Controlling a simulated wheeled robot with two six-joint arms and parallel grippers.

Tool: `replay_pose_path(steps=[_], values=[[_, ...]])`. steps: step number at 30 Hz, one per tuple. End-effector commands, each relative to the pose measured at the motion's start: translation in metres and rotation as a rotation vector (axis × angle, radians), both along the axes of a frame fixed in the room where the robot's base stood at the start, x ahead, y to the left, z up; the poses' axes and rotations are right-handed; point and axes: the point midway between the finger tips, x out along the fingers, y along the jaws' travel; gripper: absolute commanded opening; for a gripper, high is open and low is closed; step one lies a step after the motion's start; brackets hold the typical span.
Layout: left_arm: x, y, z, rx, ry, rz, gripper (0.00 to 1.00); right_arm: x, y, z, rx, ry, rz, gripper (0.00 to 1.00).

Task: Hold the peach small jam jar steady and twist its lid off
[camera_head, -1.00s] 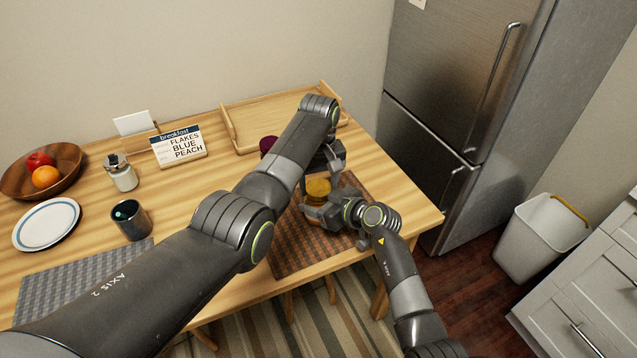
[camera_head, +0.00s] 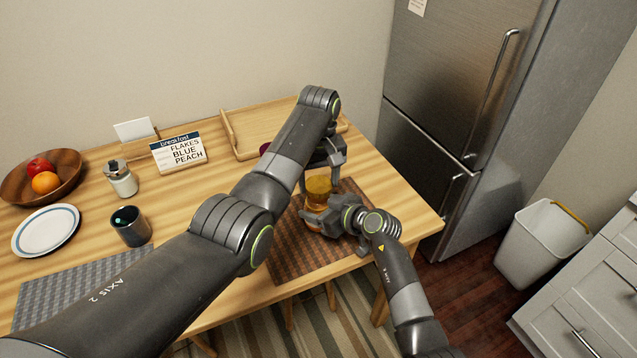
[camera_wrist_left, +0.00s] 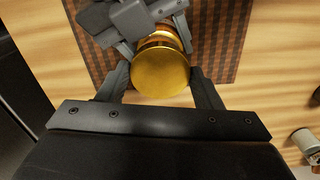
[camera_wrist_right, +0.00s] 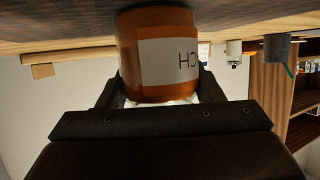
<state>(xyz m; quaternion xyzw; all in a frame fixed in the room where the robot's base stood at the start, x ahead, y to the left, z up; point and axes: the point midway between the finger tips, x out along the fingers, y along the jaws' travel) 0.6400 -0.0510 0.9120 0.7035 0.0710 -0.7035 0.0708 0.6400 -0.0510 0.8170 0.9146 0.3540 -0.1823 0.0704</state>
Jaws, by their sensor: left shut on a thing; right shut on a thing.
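The peach jam jar (camera_head: 318,198) is amber with a gold lid (camera_head: 319,184), above the brown checked mat. My right gripper (camera_head: 317,215) is shut on the jar's body from the near right. In the right wrist view the upside-down amber jar (camera_wrist_right: 150,85) shows a pale label (camera_wrist_right: 168,60) with letters "CH". My left gripper (camera_head: 322,178) reaches down from above and is shut on the lid. In the left wrist view the round gold lid (camera_wrist_left: 160,72) sits between its fingers. I cannot tell whether the lid touches the jar.
A wooden tray (camera_head: 235,137) stands behind, with a dark red-lidded thing (camera_head: 264,148) partly hidden by my left arm. A breakfast sign (camera_head: 180,152), glass jar (camera_head: 122,180), dark cup (camera_head: 130,226), plate (camera_head: 46,230) and fruit bowl (camera_head: 70,165) stand left. The fridge (camera_head: 450,90) is right.

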Motion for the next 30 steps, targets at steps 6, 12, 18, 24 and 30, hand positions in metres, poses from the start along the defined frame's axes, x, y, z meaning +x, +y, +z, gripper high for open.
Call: replay_pose_path(steps=[6,12,18,24,30], values=[[0.0,0.0,0.025,-0.001,0.0,0.0,0.32,0.0,0.0,0.0,-0.001,0.001,0.0,0.0],[0.0,0.0,0.027,0.0,0.001,0.0,0.32,0.0,0.0,0.0,-0.001,0.001,0.0,0.0],[0.0,0.0,0.027,0.0,0.001,0.0,0.32,0.0,0.0,0.0,-0.001,0.001,0.0,0.79],[0.0,0.0,0.027,0.0,0.001,0.0,0.32,0.0,0.0,0.0,-0.001,0.001,0.0,0.86],[0.0,0.0,0.028,0.0,0.001,0.0,0.32,-0.002,-0.002,0.001,0.0,0.0,-0.001,0.86]])
